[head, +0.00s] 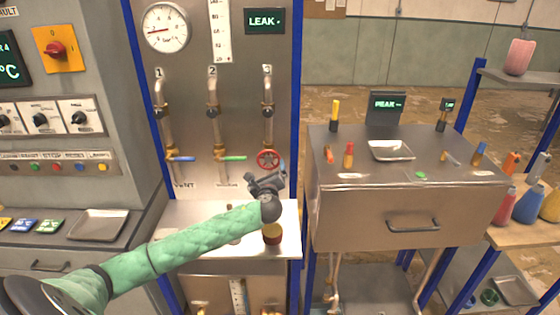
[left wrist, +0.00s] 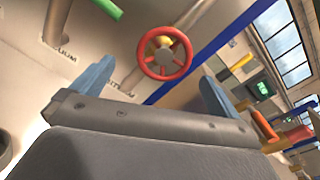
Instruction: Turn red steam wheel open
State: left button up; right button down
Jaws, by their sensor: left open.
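The red steam wheel (head: 267,159) is a small spoked handwheel on the lower end of pipe 3 on the steel panel. In the left wrist view the red wheel (left wrist: 165,54) shows whole, between and beyond the two fingers. My left gripper (head: 272,176) is just below the wheel in the head view. Its blue-grey fingers are spread apart in the left wrist view (left wrist: 150,88), with nothing between them, and I see no contact with the wheel. My right gripper is not in view.
A blue lever (head: 182,159) and a green lever (head: 233,158) sit on pipes 1 and 2, left of the wheel. A blue post (head: 294,90) edges the panel on the right. A steel cabinet (head: 365,215) stands right of it. A dark round item (head: 272,238) sits on the shelf below.

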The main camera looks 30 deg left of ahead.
aim_at(269, 161)
pick_arm(q)
jog(key=m, duration=0.1)
jog(key=w+m, duration=0.1)
jog(key=m+p, duration=0.1)
jog(key=shift+w+a+r+m, duration=0.1)
jog(key=shift+w+r+m, duration=0.05)
jog(key=shift+r+m, duration=0.15)
jog(key=p+x, duration=0.2)
jog(key=x, duration=0.3)
jog(key=shift+w+a+p, duration=0.1)
jog(key=shift+w+p, duration=0.15)
jog(key=shift+p, duration=0.15)
jog(key=shift+w+a+f, duration=0.1)
jog(key=shift+w+a, duration=0.2)
jog(key=shift+w, duration=0.15)
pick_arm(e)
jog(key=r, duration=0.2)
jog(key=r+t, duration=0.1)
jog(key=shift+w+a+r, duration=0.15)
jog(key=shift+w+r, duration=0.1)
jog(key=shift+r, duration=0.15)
pick_arm(q)
jog(key=shift+f, duration=0.1)
jog(key=c, duration=0.9)
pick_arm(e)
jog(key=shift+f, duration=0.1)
